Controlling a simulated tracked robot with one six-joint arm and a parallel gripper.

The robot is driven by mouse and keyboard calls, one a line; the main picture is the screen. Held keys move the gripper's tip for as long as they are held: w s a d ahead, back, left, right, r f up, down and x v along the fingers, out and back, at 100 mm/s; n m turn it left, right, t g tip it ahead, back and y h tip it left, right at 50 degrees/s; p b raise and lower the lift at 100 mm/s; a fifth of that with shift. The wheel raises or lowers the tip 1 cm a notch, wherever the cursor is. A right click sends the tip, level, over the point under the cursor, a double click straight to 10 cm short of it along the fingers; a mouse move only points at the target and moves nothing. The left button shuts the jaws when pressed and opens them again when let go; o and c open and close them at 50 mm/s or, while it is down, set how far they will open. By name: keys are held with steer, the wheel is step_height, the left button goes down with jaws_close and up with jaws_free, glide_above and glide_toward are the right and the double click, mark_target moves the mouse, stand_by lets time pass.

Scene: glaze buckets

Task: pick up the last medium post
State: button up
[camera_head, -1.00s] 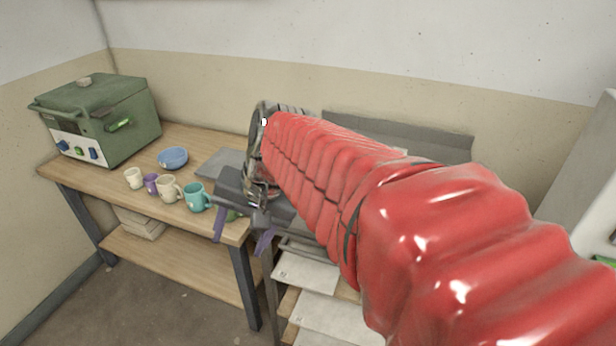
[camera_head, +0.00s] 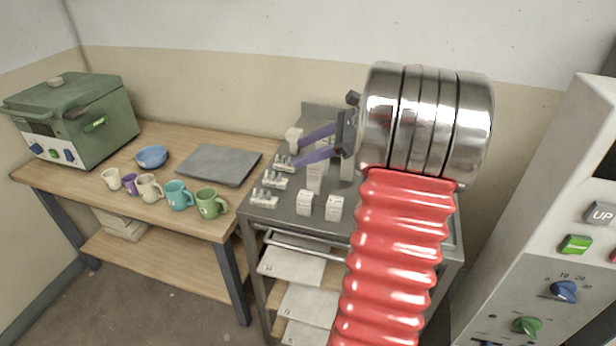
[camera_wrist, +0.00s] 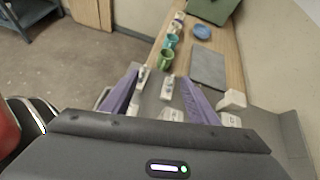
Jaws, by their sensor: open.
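Several white posts of differing heights stand on the grey cart top (camera_head: 290,222). Two shorter ones (camera_head: 304,203) (camera_head: 334,208) stand near its front edge. A taller one (camera_head: 316,176) stands behind them, below my gripper's fingers. Another pale post (camera_head: 347,168) is partly hidden by my gripper. A white block (camera_head: 294,137) is at the back left, by the upper fingertip; it shows outside the right finger in the wrist view (camera_wrist: 232,99). I cannot tell which is the medium post. My gripper (camera_head: 299,152) is open and empty, its purple fingers pointing left above the cart; between them I see small white pieces (camera_wrist: 168,88).
White pronged pieces (camera_head: 264,198) line the cart's left edge. The wooden table (camera_head: 150,212) at left holds several mugs (camera_head: 178,196), a blue bowl (camera_head: 152,157), a grey slab (camera_head: 219,164) and a green kiln (camera_head: 75,115). A control cabinet (camera_head: 560,230) stands at right.

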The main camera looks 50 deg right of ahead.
mark_target(322, 170)
steer(key=s+d+m+t, duration=0.1)
steer(key=d+m, duration=0.1)
steer(key=d, duration=0.4)
steer(key=shift+s+d+f+m+t+h, duration=0.2)
steer(key=shift+s+m+t+h, duration=0.1)
steer(key=shift+s+m, duration=0.1)
steer(key=shift+f, duration=0.15)
steer(key=f, duration=0.5)
steer(key=w+f, duration=0.1)
steer(key=f, duration=0.2)
steer(key=shift+a, duration=0.3)
steer(key=shift+w+f, duration=0.1)
steer(key=shift+f, duration=0.05)
steer(key=shift+x, duration=3.15)
steer(key=shift+c, duration=0.4)
